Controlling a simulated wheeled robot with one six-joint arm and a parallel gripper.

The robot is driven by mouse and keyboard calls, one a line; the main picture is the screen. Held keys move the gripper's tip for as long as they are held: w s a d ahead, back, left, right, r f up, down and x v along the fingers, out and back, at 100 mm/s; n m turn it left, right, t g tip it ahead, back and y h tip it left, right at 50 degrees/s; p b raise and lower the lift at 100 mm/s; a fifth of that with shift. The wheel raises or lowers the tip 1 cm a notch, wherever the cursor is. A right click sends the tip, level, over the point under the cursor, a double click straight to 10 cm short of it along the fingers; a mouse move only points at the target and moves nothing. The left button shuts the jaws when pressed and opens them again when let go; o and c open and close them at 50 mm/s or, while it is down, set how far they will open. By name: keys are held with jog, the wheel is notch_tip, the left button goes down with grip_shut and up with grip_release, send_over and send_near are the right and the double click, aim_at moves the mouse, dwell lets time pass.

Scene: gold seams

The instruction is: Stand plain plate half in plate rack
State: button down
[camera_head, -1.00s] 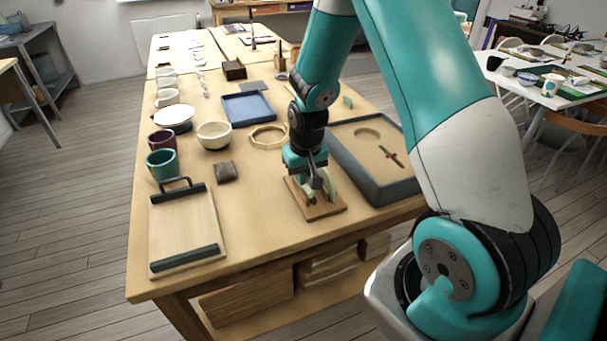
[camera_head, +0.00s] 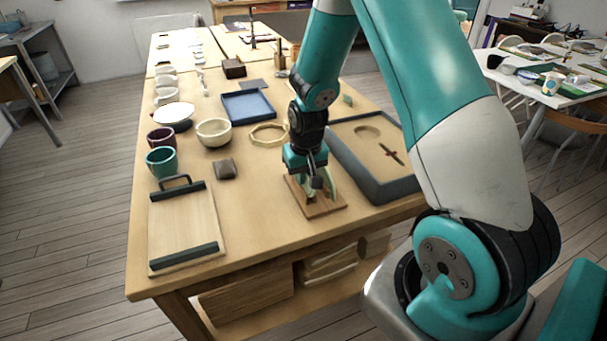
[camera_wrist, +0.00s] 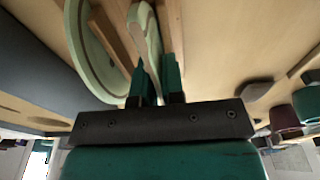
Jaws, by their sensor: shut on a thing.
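The wooden plate rack (camera_head: 328,209) lies near the front edge of the table, below my gripper (camera_head: 314,186). In the wrist view, my gripper (camera_wrist: 157,78) is shut on a pale green plate half (camera_wrist: 143,30), seen nearly edge-on. This half stands upright at the wooden slats of the rack (camera_wrist: 112,32); I cannot tell whether it is fully seated. A second pale green plate half (camera_wrist: 88,50) stands upright beside it, apart from the fingers. In the head view the fingers partly hide both halves.
A grey tray with a sand-coloured inside (camera_head: 380,188) is close at right of the rack. Bare table lies between board and rack.

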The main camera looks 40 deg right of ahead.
jog(key=shift+f, duration=0.1)
jog(key=c, duration=0.7)
grip_release()
jog(key=shift+o, duration=0.2)
jog(key=shift+r+p, duration=2.55)
jog(key=shift+r, duration=0.5)
jog(key=shift+a, duration=0.1)
